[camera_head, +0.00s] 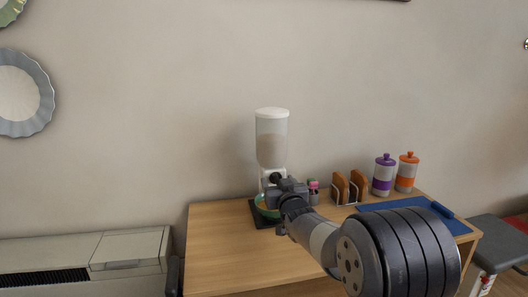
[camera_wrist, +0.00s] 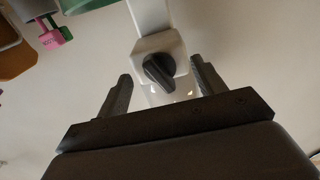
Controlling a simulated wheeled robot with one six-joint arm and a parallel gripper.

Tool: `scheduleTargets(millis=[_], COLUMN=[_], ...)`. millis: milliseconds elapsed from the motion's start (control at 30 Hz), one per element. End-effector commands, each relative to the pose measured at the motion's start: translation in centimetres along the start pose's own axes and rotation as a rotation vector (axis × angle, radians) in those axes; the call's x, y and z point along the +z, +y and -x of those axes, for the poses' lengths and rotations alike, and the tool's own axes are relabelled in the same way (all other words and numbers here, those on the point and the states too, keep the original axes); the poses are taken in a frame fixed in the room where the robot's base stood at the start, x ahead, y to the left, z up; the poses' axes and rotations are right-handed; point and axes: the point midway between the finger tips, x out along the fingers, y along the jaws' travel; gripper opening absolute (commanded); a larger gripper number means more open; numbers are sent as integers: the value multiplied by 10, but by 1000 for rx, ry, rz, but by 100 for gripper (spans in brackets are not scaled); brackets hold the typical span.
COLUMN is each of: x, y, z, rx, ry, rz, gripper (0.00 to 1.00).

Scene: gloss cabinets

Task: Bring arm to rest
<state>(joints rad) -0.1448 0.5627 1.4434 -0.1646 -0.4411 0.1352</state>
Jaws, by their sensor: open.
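My arm reaches from the lower right of the head view toward a cereal dispenser (camera_head: 271,140) on the wooden table (camera_head: 225,245). My gripper (camera_head: 275,185) is at the dispenser's lower front. In the wrist view, the open fingers of my gripper (camera_wrist: 160,90) stand on either side of the dispenser's white outlet, with its dark knob (camera_wrist: 159,72) between them. A gap shows between the knob and each finger. A green bowl (camera_head: 266,212) sits under the outlet, partly hidden by my gripper. A green rim (camera_wrist: 88,4) also shows at the top of the wrist view.
Right of the dispenser are a small container with pink and green items (camera_head: 313,190), a rack with brown slices (camera_head: 348,187), a purple-banded jar (camera_head: 383,175), an orange-banded jar (camera_head: 406,172) and a blue mat (camera_head: 400,212). The table's left part is clear. A grey stool (camera_head: 497,255) stands at right.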

Motion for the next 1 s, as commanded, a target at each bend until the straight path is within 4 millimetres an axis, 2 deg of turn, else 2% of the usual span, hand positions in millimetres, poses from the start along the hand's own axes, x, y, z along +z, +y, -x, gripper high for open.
scheduleTargets(millis=[700,1000], x=[-1,0], y=[0,0], z=[0,0], rx=[0,0], ry=[-2,-1], rz=[530,638], gripper=[65,65])
